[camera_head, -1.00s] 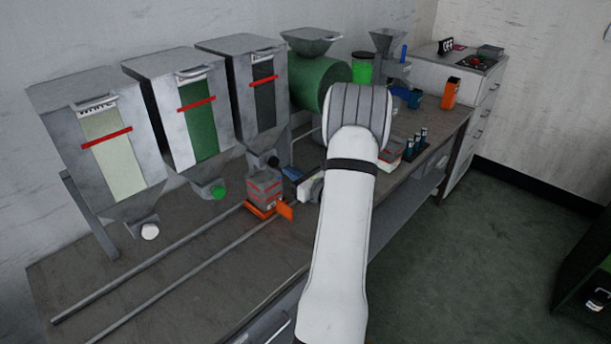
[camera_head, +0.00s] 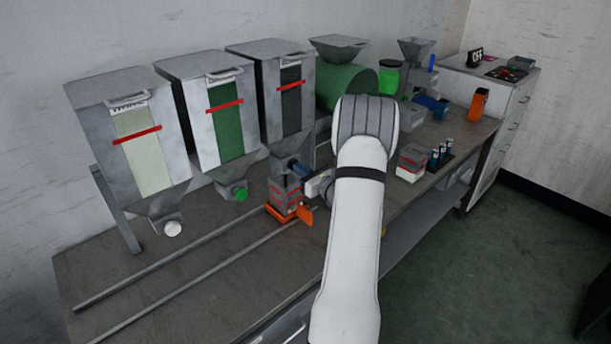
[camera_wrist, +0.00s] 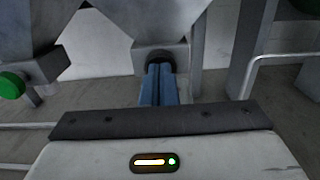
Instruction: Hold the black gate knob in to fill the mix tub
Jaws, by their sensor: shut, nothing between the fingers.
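The black gate knob (camera_wrist: 160,57) sits on the outlet of the dark-window hopper (camera_head: 286,105). My gripper (camera_wrist: 160,70) is shut, with its blue fingers pointing straight at the knob. The fingertips overlap the knob's lower part in the wrist view and look to be against it, but I cannot tell firm contact or how far in the knob is. In the head view the fingertips (camera_head: 291,166) hide most of the knob. The grey mix tub (camera_head: 285,193) with red markings stands upright on an orange carriage (camera_head: 281,214) below this outlet. Its inside is not visible.
Two hoppers with a white knob (camera_head: 172,229) and a green knob (camera_head: 241,194) stand to the left. Two rails (camera_head: 185,258) run along the bench. A green drum (camera_head: 346,88) stands behind my arm.

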